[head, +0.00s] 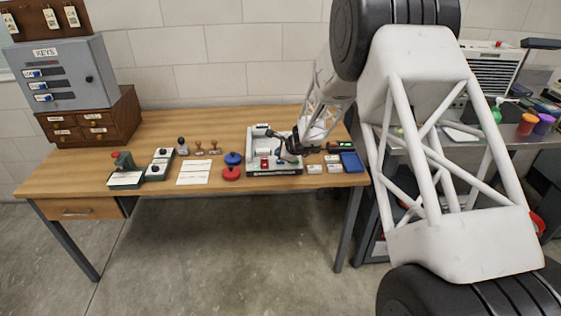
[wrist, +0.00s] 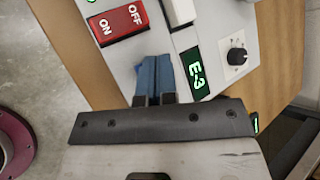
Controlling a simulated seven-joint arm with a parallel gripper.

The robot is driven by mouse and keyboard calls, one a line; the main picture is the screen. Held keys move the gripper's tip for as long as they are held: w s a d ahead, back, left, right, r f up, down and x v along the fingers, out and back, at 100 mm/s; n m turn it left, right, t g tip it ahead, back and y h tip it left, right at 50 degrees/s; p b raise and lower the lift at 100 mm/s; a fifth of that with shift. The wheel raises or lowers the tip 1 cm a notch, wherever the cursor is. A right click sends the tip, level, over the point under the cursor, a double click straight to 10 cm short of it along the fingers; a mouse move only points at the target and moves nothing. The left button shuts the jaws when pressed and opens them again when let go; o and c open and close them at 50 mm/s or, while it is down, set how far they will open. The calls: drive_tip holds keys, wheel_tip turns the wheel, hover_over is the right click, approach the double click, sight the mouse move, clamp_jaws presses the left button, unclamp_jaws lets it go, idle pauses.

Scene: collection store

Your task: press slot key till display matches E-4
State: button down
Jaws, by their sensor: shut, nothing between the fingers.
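The slot display (wrist: 195,72) glows green and reads E-3 in the wrist view. It is set in a light grey panel, part of the device (head: 258,171) on the wooden table. My gripper (wrist: 155,80) is shut and empty, its blue fingertips together over the panel just left of the display. In the head view my gripper (head: 285,154) is above the device. I cannot tell whether the fingertips touch the panel. No slot key can be made out; the fingers cover part of the panel.
A red ON/OFF rocker switch (wrist: 118,23), a white block (wrist: 181,11) and a black dial (wrist: 237,56) surround the fingers. On the table are a blue tray (head: 352,162), white papers (head: 194,172), stamps and a red round object (head: 231,173). A key cabinet (head: 62,75) stands left.

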sight(280, 161)
drive_tip(key=shift+f, duration=0.85)
idle(1.1)
drive_tip(key=shift+r, duration=0.85)
drive_tip(key=shift+r, duration=0.1)
idle(0.3)
drive_tip(key=shift+r, duration=2.45)
